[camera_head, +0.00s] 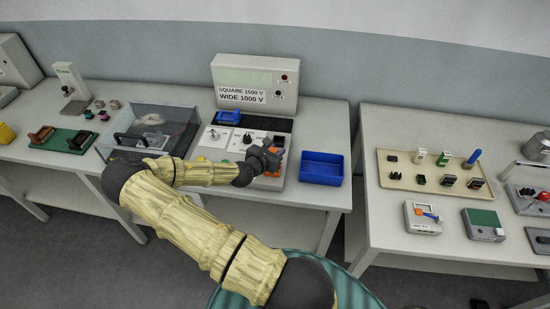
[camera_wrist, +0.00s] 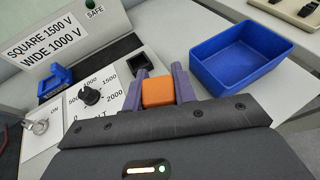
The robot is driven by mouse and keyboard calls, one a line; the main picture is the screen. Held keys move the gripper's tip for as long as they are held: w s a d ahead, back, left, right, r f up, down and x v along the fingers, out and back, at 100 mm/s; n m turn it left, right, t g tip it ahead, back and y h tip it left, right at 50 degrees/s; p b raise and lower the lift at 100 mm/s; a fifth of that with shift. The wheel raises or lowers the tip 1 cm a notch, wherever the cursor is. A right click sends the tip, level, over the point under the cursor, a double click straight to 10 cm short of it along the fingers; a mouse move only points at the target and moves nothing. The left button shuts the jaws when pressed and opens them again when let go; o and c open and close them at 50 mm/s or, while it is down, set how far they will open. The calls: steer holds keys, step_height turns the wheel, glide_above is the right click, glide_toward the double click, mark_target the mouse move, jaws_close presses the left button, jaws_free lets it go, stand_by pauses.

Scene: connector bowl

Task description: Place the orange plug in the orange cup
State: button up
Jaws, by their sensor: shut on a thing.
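My gripper (camera_head: 265,159) is over the front right part of the test panel, left of the blue bin. In the wrist view its two purple fingers (camera_wrist: 160,88) are shut on an orange block-like piece, the orange plug (camera_wrist: 158,93). The plug's lower end is hidden, so I cannot tell whether it touches the panel. In the head view, small orange patches (camera_head: 272,174) show at the gripper; I cannot tell which part each one is. I make out no orange cup in either view.
A blue bin (camera_head: 322,181) stands empty right of the panel. The instrument (camera_head: 255,82) reads "SQUARE 1500 V, WIDE 1000 V". A dial (camera_wrist: 91,96) and a key switch (camera_wrist: 40,127) stand on the panel. A clear-lidded box (camera_head: 177,118) is left. A beige tray (camera_head: 435,185) with connectors is on the right table.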

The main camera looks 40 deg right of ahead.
steer(key=shift+f+p, duration=0.4)
steer(key=shift+f, duration=1.45)
steer(key=shift+f, duration=0.15)
steer(key=o, duration=1)
steer(key=shift+s+a+r, duration=0.2)
steer(key=shift+a+r, duration=0.1)
steer(key=shift+a, duration=0.25)
steer(key=b+v, duration=0.2)
steer(key=v, duration=0.9)
steer(key=shift+b, duration=0.4)
steer(key=shift+d+r, duration=0.1)
